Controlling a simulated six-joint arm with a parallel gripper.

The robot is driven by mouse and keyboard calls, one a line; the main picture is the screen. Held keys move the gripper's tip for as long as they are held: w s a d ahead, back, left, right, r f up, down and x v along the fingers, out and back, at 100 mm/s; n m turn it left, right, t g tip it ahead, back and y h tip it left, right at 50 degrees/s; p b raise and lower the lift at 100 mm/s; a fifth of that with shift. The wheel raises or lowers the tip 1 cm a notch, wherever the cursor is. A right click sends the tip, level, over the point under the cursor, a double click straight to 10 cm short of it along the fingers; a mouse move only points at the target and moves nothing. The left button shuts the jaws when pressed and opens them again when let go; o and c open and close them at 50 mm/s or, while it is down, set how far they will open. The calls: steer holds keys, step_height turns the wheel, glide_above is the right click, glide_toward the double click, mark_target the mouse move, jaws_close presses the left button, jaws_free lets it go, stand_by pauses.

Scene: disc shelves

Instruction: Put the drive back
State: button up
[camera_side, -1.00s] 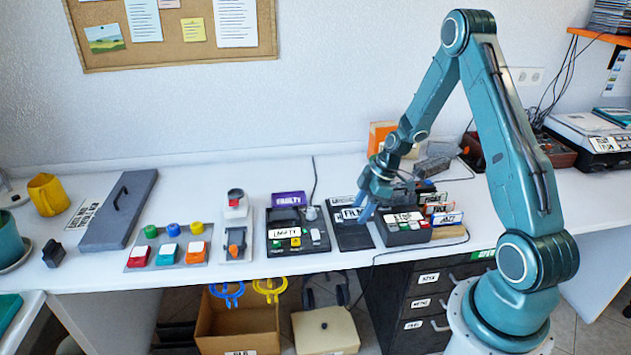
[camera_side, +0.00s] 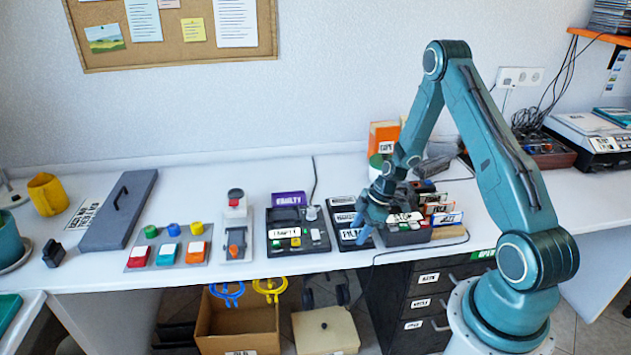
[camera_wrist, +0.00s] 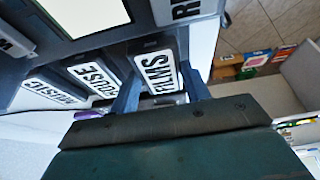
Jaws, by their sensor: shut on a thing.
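The drive labelled FILMS (camera_wrist: 158,72) is between the two blue fingers of my gripper (camera_wrist: 160,92), which is shut on it. In the side view my gripper (camera_side: 363,238) points down at the front end of a black drive unit (camera_side: 337,220), and the FILMS label (camera_side: 351,234) shows beside the fingers. The wrist view also shows the HOUSE label (camera_wrist: 93,78) and the MUSIC label (camera_wrist: 52,91) in line with FILMS. FILMS sits in the front position of this row. I cannot tell whether it is fully seated.
A black device with buttons (camera_side: 297,236) and a purple FAULTY case (camera_side: 290,198) are to the left. The front table edge is near. The cabinet drawers (camera_side: 425,300) are below.

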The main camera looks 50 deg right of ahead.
steer(key=shift+f, duration=0.3)
steer(key=shift+f, duration=0.1)
steer(key=o, duration=1.2)
steer(key=shift+c, duration=0.2)
steer(key=v, duration=1.2)
steer(key=shift+a+r, duration=0.1)
steer(key=shift+r, duration=0.15)
